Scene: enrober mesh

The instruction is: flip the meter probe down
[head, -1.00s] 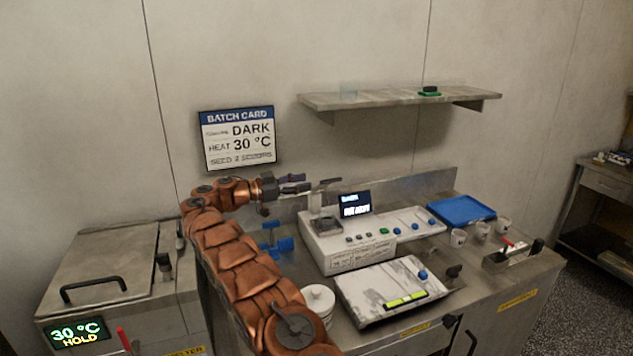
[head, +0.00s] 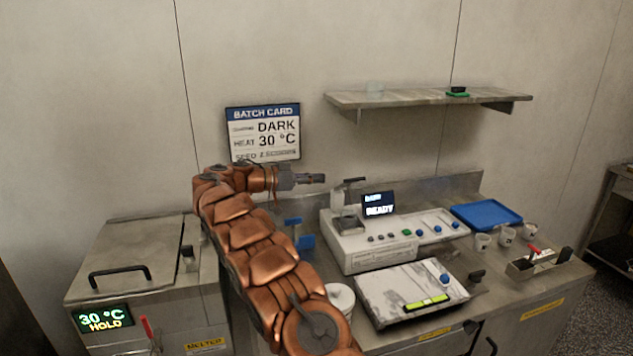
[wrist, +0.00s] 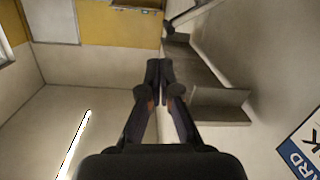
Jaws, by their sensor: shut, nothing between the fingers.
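The meter (head: 375,247) is a white bench unit with a lit screen (head: 378,204) reading READY and a row of buttons and blue knobs. Its probe (head: 351,183) looks like a dark arm on a short post at the meter's back left, raised above the small sample well (head: 347,222). My gripper (head: 322,178) is shut and empty, just left of the probe and at about its height; a small gap shows between them. In the wrist view my gripper's fingertips (wrist: 160,75) are together. A thin rod with a dark end shows beyond them; I cannot tell whether it is the probe.
A shelf (head: 420,98) hangs above the meter. A white slab with a blue knob (head: 415,292) lies in front of it. A blue tray (head: 486,215) and several cups stand to the right. The melter (head: 135,260) is at left, the batch card (head: 263,133) behind my arm.

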